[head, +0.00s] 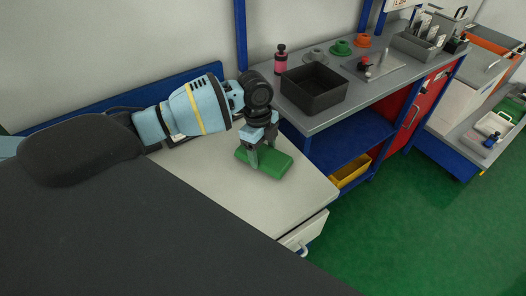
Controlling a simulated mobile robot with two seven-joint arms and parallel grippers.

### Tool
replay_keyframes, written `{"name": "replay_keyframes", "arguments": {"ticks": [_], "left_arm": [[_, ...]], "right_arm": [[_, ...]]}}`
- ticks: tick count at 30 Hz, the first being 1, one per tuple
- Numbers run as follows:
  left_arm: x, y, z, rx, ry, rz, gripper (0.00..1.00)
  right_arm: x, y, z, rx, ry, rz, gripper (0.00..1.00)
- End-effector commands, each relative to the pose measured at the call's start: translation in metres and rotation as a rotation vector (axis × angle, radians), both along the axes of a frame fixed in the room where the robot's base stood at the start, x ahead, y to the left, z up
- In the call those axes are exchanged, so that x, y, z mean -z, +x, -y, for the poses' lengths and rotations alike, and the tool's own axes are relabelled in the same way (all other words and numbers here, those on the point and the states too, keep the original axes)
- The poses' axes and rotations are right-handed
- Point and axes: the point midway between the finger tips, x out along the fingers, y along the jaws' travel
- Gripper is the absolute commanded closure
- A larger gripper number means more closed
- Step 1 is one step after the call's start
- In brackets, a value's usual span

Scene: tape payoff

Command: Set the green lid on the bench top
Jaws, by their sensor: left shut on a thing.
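The green lid (272,164) is a flat rectangular piece at the right part of the light grey bench top (222,181). My left gripper (263,156) points down and is shut on the lid, its fingers at the lid's upper left part. The lid looks level and low over the bench top; I cannot tell whether it touches the surface. Part of the lid is hidden behind the fingers. My right gripper is not in the picture.
A grey side bench behind holds a black open bin (314,89), a pink bottle (281,59) and green (340,48) and orange (363,41) pieces. A yellow bin (351,171) sits on its lower shelf. The bench top left of the lid is clear.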

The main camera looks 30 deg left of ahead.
Motion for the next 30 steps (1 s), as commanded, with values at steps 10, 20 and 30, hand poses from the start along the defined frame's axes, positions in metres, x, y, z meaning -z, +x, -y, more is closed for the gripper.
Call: {"name": "replay_keyframes", "arguments": {"ticks": [10, 20, 30], "left_arm": [[0.0115, 0.0008, -0.0001, -0.001, 0.000, 0.004, 0.53], [0.0141, 0.0008, -0.0002, -0.001, 0.000, 0.004, 0.09], [0.0094, 0.0009, -0.0004, -0.002, 0.000, 0.005, 0.09]], "right_arm": [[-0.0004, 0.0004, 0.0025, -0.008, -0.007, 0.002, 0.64], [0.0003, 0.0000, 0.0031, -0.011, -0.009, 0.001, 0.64], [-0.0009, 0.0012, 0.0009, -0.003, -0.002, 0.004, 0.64]]}}
